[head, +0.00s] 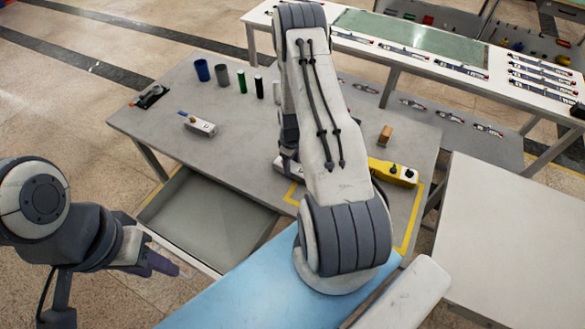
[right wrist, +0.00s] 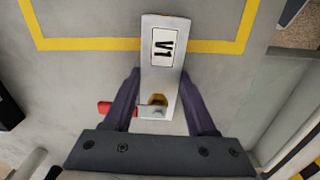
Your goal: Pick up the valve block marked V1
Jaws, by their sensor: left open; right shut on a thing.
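The valve block marked V1 (right wrist: 163,75) is a pale grey block with a white label, a brass-coloured port and a red part at its side. In the right wrist view it lies between the dark fingers of my right gripper (right wrist: 160,98), which is shut on it. I cannot tell whether it is clear of the table. In the head view my right arm hides most of that gripper and the block. My left gripper (head: 165,263) is open and empty, off the table's front left, beside the drawer.
The grey table (head: 150,125) carries another pale block (head: 200,124), several cups and cylinders at the back, a yellow device (head: 393,172) and a small brown block (head: 385,133). Yellow tape marks the surface. An open drawer (head: 205,220) juts from its front.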

